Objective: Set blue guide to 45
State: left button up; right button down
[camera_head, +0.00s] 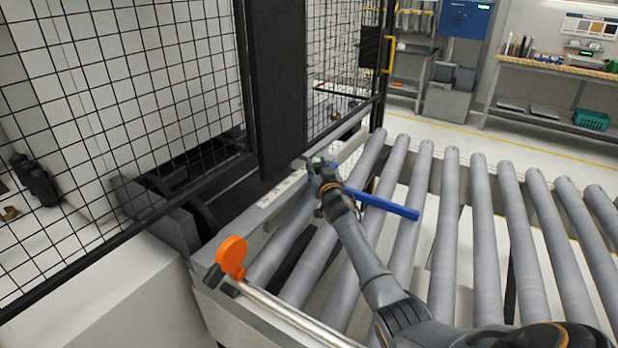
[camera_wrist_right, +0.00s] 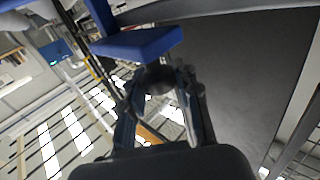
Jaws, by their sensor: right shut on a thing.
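The blue guide (camera_head: 388,207) is a flat bar reaching out over the grey rollers, to the right of my right gripper. My right gripper (camera_head: 318,168) is at the guide's near-fence end, beside the dark post. In the right wrist view the gripper (camera_wrist_right: 160,88) is shut on a dark round knob (camera_wrist_right: 158,76) just below the blue guide (camera_wrist_right: 140,43). A pale strip (camera_head: 284,188), possibly a scale, lies along the rail; its marks are too small to read. My left gripper is not in view.
The roller conveyor (camera_head: 487,240) fills the right side. A black mesh fence (camera_head: 140,90) and a dark upright post (camera_head: 275,90) stand close to the gripper. An orange disc (camera_head: 231,257) on a metal bar is at the front left. A workbench (camera_head: 555,72) is far back.

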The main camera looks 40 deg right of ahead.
jog(key=shift+w+d, duration=0.2)
jog(key=shift+d, duration=0.35)
jog(key=shift+d+f, duration=0.15)
jog(key=shift+a, duration=0.25)
jog(key=c, duration=1.3)
grip_release()
jog(key=shift+r, duration=0.2)
jog(key=shift+c, duration=0.2)
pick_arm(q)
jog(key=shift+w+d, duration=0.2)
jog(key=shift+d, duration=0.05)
pick_arm(e)
jog(key=o, duration=0.4)
jog(key=shift+f, duration=0.1)
jog(key=shift+s, duration=0.1)
jog(key=shift+s+a, duration=0.1)
jog(key=shift+s, duration=0.05)
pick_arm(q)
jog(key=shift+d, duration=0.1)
pick_arm(e)
jog(key=shift+v, duration=3.55)
